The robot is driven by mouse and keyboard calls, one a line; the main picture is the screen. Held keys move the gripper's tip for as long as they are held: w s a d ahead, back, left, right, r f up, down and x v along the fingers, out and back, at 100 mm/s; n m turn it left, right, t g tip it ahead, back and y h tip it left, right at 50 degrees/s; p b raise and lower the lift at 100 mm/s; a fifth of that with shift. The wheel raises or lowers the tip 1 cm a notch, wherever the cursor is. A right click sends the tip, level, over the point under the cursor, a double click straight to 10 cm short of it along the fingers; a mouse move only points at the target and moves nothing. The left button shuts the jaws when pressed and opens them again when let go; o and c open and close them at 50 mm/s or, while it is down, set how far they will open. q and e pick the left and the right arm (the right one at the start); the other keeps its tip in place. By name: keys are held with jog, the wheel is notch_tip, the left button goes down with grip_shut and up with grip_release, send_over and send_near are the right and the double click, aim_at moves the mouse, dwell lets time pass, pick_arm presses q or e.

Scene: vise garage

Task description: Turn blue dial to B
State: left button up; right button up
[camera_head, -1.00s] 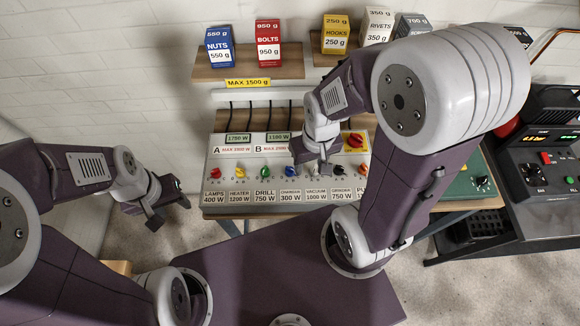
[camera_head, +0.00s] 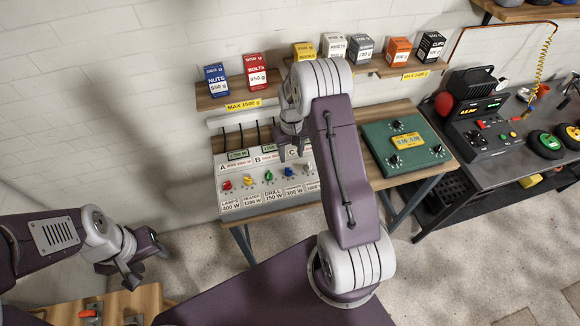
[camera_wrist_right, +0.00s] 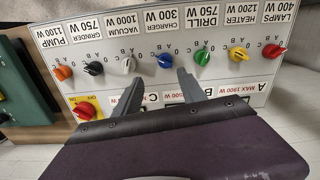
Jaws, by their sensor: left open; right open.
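The blue dial (camera_head: 288,172) is on the white control panel (camera_head: 222,203), above the CHARGER 300 W label. It also shows in the right wrist view (camera_wrist_right: 164,60), where the panel appears upside down. Its pointer is too small to read surely. My right gripper (camera_head: 292,152) is over the panel near the blue dial. In the right wrist view its two fingers (camera_wrist_right: 158,92) are apart and empty, with the blue dial just beyond the gap between their tips, not touched. My left gripper (camera_head: 146,264) is open and empty at the lower left, away from the panel.
A green dial (camera_wrist_right: 202,57) and a white dial (camera_wrist_right: 128,65) flank the blue one. A red ON/OFF switch (camera_wrist_right: 85,110) is near the panel's edge. A green box (camera_head: 405,150) stands right of the panel. A shelf of boxes (camera_head: 240,97) is above.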

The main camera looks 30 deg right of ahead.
aim_at(289, 169)
jog(key=f, duration=0.1)
jog(key=a+f+p, duration=0.1)
jog(key=s+a+f, duration=0.1)
jog(key=f, duration=0.1)
jog(key=shift+f+p, duration=0.1)
jog(key=shift+p, duration=0.3)
jog(key=f, duration=0.2)
jog(key=d+f, duration=0.1)
jog(key=shift+w+f, duration=0.2)
jog(key=shift+w, duration=0.2)
jog(key=shift+s+a+r, duration=0.15)
jog(key=shift+s+a, duration=0.05)
jog(key=shift+c, duration=0.9)
jog(key=shift+a+r, duration=0.1)
jog(key=c, duration=0.5)
grip_shut()
pick_arm(q)
jog(key=r, duration=0.1)
jog(key=s+a+r, duration=0.1)
jog(key=shift+a+r, duration=0.15)
jog(key=shift+r, duration=0.15)
